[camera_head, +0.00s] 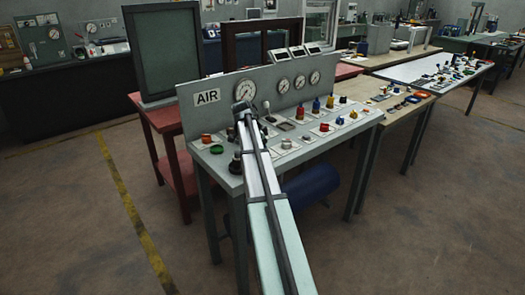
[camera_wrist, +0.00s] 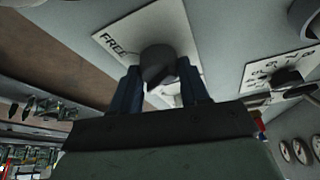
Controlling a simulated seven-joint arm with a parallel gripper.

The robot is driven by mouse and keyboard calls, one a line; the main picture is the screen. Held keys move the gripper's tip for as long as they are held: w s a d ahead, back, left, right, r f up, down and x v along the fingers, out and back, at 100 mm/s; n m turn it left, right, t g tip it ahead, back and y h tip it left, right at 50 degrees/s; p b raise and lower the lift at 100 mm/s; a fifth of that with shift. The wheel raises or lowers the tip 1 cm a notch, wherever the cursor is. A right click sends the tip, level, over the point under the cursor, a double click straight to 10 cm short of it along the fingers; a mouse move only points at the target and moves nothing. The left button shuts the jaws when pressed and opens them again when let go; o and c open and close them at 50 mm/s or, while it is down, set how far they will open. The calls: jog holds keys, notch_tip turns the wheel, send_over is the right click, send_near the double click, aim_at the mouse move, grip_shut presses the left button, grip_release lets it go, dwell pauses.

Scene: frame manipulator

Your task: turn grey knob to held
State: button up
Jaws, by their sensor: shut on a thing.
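The dark grey knob (camera_wrist: 158,62) sits on a white plate (camera_wrist: 180,24) in the wrist view. The word FREE is printed on the plate to the left of the knob. No HELD label can be read; part of the plate is behind the knob and my fingers. My gripper (camera_wrist: 158,80) has one dark finger on each side of the knob and is shut on it. The knob's pointer direction is hard to tell. In the head view my arm reaches over the grey AIR panel (camera_head: 207,97), and the knob cannot be made out clearly there.
Another dark knob (camera_wrist: 287,77) on a marked plate is to the right in the wrist view. The grey bench carries several coloured buttons, a green one (camera_head: 216,149) and an orange one (camera_head: 206,138) near its left end. Gauges (camera_head: 283,86) line the upright panel.

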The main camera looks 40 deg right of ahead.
jog(key=shift+c, duration=0.6)
jog(key=shift+s+n+t, duration=0.1)
jog(key=shift+n+t, duration=0.4)
jog(key=shift+n, duration=1)
jog(key=o, duration=1)
jog(key=shift+o, duration=0.2)
jog(key=v, duration=1.3)
jog(key=shift+a+r, duration=0.3)
jog(key=shift+r, duration=0.05)
